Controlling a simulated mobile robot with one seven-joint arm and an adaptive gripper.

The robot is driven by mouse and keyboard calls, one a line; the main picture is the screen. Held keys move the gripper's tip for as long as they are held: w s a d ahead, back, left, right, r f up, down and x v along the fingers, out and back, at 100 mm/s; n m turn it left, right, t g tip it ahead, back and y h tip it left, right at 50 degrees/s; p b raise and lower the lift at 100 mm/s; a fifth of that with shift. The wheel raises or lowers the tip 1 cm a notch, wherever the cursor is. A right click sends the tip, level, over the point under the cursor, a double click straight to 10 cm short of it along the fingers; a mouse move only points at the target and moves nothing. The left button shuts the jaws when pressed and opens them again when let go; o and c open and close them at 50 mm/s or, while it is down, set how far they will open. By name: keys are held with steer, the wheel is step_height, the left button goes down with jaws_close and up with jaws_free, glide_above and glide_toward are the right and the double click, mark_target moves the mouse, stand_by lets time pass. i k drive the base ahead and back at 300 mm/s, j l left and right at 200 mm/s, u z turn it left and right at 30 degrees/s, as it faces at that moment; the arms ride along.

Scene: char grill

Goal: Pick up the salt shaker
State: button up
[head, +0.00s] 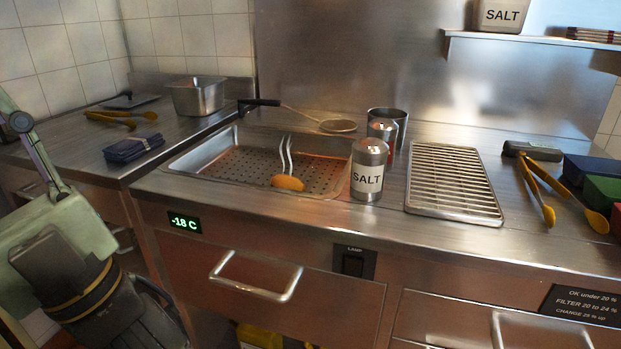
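The salt shaker (369,192) is a metal cylinder with a white label reading SALT. It stands upright on the steel counter (290,215) near its front edge, between the perforated sunken tray and the wire rack. Nothing holds it. Parts of my arm (75,270) show at the far left, well away from the shaker. The fingers of my gripper do not show in the head view.
Behind the shaker stand another shaker (384,129) and a metal canister (398,115). A tongs-like utensil (287,181) lies in the perforated tray (240,168) at left. A wire rack (453,182) lies close right; yellow tongs (541,197) lie farther right. A SALT-labelled container (501,16) sits above.

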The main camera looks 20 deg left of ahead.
mark_target(370, 154)
steer(key=k+j+z, duration=0.1)
steer(key=z, duration=0.25)
steer(key=k+j+z, duration=0.1)
steer(key=z, duration=0.25)
steer(key=k+j+z, duration=0.1)
steer(key=z, duration=0.25)
